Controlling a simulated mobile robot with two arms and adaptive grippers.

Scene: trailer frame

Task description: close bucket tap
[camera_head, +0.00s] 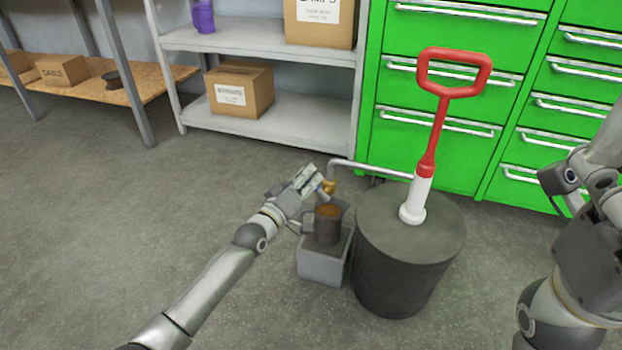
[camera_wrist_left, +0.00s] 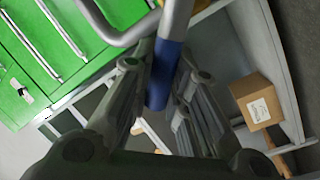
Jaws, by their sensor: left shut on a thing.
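The dark bucket (camera_head: 385,275) stands on the floor with a red-handled pump (camera_head: 431,130) on its lid. A thin grey pipe (camera_head: 370,168) runs left from it to a brass-coloured tap (camera_head: 329,187). My left gripper (camera_head: 314,182) is at the tap, above and left of a mug, and hides part of the tap. In the left wrist view a blue handle (camera_wrist_left: 164,78) lies between the fingers of my left gripper (camera_wrist_left: 158,85), which is shut on it. My right arm shows at the right edge, but its fingers do not.
A grey mug (camera_head: 327,229) with brown contents stands on a grey block (camera_head: 321,267) left of the bucket, below the tap. Green drawer cabinets (camera_head: 440,150) and a grey shelf (camera_head: 300,112) with cardboard boxes stand behind. The floor at left is clear.

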